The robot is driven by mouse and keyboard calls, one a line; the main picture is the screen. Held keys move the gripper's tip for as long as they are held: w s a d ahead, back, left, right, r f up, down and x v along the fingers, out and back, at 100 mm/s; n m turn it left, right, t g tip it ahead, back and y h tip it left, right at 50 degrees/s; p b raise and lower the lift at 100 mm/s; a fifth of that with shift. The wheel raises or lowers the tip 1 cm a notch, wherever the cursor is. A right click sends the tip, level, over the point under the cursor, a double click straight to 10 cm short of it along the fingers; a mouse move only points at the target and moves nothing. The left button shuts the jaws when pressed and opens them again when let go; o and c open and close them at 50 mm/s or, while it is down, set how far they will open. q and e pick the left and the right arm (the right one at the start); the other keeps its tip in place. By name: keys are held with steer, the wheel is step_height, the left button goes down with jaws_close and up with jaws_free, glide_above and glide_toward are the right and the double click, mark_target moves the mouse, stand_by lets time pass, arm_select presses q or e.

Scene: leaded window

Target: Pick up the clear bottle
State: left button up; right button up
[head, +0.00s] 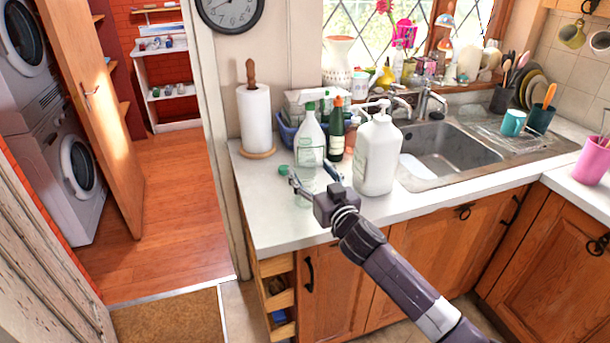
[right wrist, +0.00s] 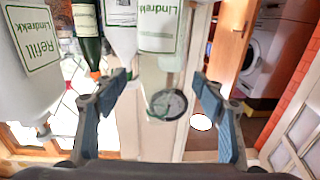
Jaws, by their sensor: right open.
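The clear bottle (head: 310,138), with a green-trimmed label, stands upright near the counter's front left edge in the head view. My right gripper (head: 309,174) is open across its lower part and hides some of it. In the right wrist view, upside down, the labelled clear bottle (right wrist: 160,50) shows between the spread fingers (right wrist: 160,82). Whether either finger touches it I cannot tell. My left gripper is not in view.
A large white pump bottle (head: 376,155) stands close on the right. A dark green bottle (head: 336,138) and a paper towel roll (head: 255,118) stand behind. The sink (head: 450,150) lies farther right.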

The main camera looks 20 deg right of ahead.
steer(key=shift+w+a+f+p, duration=0.15)
steer(key=shift+w+p, duration=0.3)
steer(key=shift+w, duration=1.9)
steer(key=c, duration=1.3)
